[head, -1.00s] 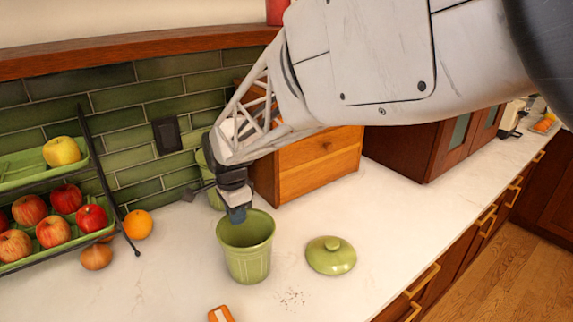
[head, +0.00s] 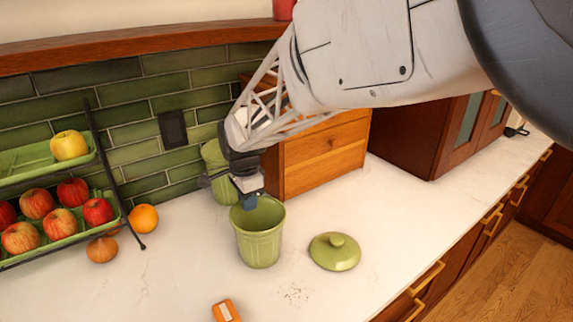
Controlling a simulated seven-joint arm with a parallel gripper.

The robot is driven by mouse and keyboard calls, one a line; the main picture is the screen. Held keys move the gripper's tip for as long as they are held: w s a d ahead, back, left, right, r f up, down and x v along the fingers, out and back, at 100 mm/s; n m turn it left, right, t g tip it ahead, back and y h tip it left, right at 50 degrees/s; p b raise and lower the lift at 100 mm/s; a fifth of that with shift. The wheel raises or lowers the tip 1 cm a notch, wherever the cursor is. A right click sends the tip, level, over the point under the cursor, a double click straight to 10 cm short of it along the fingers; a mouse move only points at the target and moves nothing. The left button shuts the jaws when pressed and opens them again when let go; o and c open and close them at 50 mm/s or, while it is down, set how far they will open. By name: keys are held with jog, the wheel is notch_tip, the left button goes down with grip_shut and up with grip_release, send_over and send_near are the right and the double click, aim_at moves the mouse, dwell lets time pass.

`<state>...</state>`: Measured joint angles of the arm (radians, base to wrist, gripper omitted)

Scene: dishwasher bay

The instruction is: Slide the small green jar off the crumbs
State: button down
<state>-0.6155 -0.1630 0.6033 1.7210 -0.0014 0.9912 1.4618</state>
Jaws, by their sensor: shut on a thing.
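The small green jar (head: 259,243) stands open and upright on the pale counter, its lid off. My gripper (head: 249,202) reaches down to the jar's far left rim and is shut on it; the fingertips are partly hidden. The crumbs (head: 294,293) are a patch of dark specks on the bare counter, in front of the jar and a little to its right. A gap of clear counter shows between jar and crumbs.
A green lid (head: 333,252) lies right of the jar. An orange-and-white object (head: 225,311) lies at the front edge of view. Another green vessel (head: 216,160) and a wooden drawer box (head: 324,155) stand behind. A fruit rack (head: 120,215) and an orange (head: 143,218) are left.

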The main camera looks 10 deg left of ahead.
jog(key=shift+w+d, duration=0.1)
jog(key=shift+w, duration=0.25)
jog(key=c, duration=1.1)
grip_release()
jog(key=shift+o, duration=0.2)
jog(key=shift+r, duration=0.1)
jog(key=shift+r, duration=3.8)
